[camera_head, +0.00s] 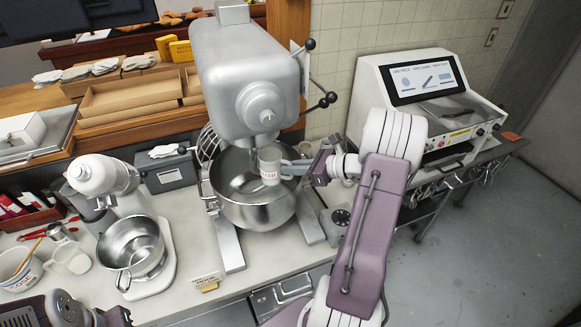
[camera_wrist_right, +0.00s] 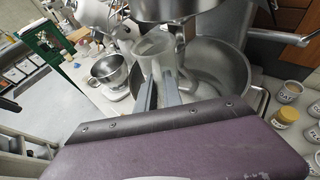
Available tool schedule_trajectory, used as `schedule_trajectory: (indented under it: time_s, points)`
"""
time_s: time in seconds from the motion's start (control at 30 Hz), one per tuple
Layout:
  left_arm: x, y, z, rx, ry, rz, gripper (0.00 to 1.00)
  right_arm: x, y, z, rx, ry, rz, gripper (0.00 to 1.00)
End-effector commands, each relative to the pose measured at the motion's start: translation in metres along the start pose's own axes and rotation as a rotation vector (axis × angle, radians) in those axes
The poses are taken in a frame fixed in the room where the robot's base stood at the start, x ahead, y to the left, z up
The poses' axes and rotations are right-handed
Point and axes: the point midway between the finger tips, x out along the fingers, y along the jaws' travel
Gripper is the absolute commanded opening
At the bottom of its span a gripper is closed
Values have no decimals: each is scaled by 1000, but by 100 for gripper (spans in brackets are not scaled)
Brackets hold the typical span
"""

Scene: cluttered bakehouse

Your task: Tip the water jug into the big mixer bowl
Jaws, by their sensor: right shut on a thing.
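My right gripper (camera_head: 291,168) is shut on the jug from the right side. In the right wrist view the pale jug (camera_wrist_right: 152,48) stands at the ends of my fingers (camera_wrist_right: 160,92), with the steel bowl (camera_wrist_right: 225,72) beyond and to the right. A dark part at the lower left of the head view may be my left arm; its jaws are not clear.
The large mixer head (camera_head: 245,75) overhangs the bowl closely. A small stand mixer (camera_head: 105,180) with a steel bowl (camera_head: 131,247) stands to the left. A white machine with a screen (camera_head: 425,95) is at right. Labelled cups (camera_wrist_right: 290,91) stand near the bowl.

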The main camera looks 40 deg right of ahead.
Motion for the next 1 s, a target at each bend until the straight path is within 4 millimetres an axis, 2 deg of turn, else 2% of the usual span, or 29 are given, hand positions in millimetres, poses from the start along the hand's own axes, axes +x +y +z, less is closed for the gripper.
schedule_trajectory:
  time_s: [0.03, 0.17, 0.63, 1.0]
  points:
    - [12, 0, 1, 0, 0, 0, 36, 5, 0, -12, 1, 0, 0, 0]
    - [25, 0, 3, 0, 0, 0, 36, 11, 0, -26, -3, 0, -1, 0]
    - [84, -2, 9, 0, 0, 0, 36, 6, -7, -17, -354, 37, -146, 0]
    - [129, -2, 13, 0, 0, 0, 36, 7, -8, -20, -568, 60, -233, 0]
